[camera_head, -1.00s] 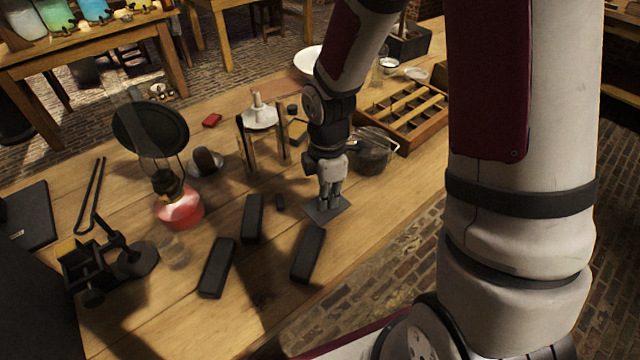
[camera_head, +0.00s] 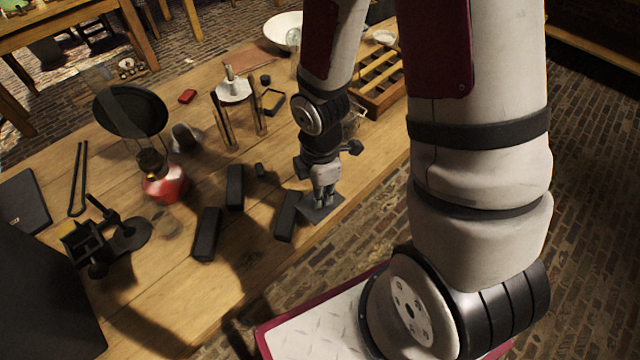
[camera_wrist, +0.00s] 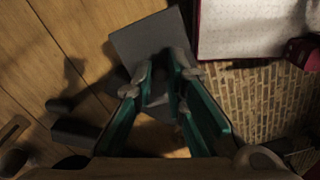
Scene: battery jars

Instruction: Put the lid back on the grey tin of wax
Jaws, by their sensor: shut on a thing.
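My gripper (camera_head: 322,196) points down near the table's front edge, its fingers close together on a flat grey square plate, which looks like the lid (camera_head: 327,211). In the wrist view the lid (camera_wrist: 150,42) shows between and beyond the fingers (camera_wrist: 160,92). Exactly how the fingers grip it is hard to see. A small dark rectangular tin with a yellowish inside (camera_head: 272,101), seemingly the open wax tin, sits farther back on the table, left of my arm. The lid is well apart from it.
Black blocks (camera_head: 235,187) (camera_head: 207,234) lie left of the lid; another (camera_head: 286,216) is close beside it. A compartment tray (camera_head: 380,100) stands behind my arm. The table's front edge is close.

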